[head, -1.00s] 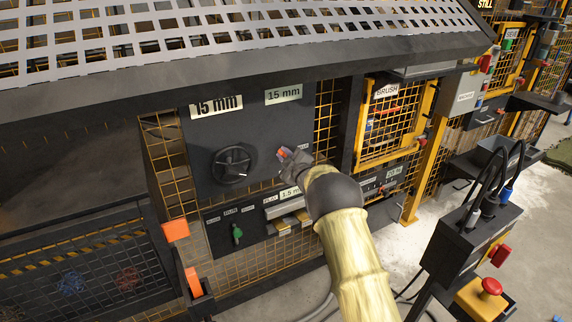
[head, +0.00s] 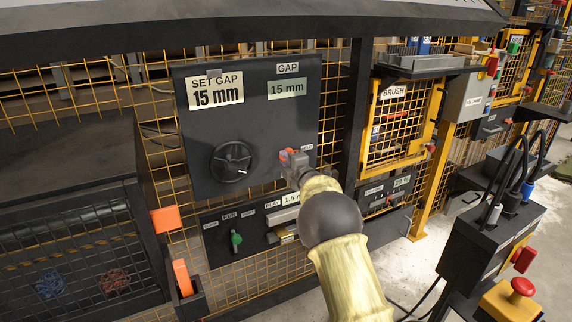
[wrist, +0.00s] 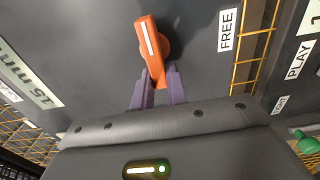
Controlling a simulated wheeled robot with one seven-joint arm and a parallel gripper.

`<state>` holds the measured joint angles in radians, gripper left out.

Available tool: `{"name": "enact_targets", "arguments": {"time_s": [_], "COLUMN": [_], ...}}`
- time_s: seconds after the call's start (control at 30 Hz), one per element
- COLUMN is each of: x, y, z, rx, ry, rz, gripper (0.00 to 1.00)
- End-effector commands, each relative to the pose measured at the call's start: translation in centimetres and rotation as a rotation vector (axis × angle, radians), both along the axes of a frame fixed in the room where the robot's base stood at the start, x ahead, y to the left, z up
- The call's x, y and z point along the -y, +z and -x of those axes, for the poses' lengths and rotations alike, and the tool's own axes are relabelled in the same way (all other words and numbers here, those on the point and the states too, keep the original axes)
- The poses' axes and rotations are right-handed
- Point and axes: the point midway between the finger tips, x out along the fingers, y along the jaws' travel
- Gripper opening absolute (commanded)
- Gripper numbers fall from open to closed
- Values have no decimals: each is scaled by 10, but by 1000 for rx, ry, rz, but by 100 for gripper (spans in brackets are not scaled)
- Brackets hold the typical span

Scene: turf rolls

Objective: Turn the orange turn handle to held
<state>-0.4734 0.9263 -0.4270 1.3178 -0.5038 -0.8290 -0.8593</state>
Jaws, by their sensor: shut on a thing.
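The orange turn handle (wrist: 150,40) is a bar with a white line on a round orange base, mounted on a dark panel. In the wrist view it stands nearly upright, its top leaning slightly left. The two purple fingers of my gripper (wrist: 157,88) are shut on the handle's lower end. A white label reading FREE (wrist: 228,30) lies to the handle's right in that view. No held label is readable. In the head view the handle (head: 289,154) shows small at the panel's lower right, partly hidden by my gripper (head: 296,168).
The panel (head: 200,135) also carries a black handwheel (head: 232,163) left of the handle, and 15 mm signs (head: 215,92). Below is a strip with a green knob (head: 236,240). A dark post (head: 355,110) stands close right of the panel. A control box with red buttons stands front right.

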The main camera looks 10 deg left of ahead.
Motion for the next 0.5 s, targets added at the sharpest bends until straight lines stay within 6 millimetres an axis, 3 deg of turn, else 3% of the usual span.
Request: {"name": "enact_targets", "arguments": {"time_s": [0.4,0.43,0.5], "x": [-1,-1,-1], "y": [-2,-2,-2], "z": [1,1,0], "rx": [2,2,2], "ry": [2,2,2], "rz": [11,11,10], "gripper": [0,20,34]}}
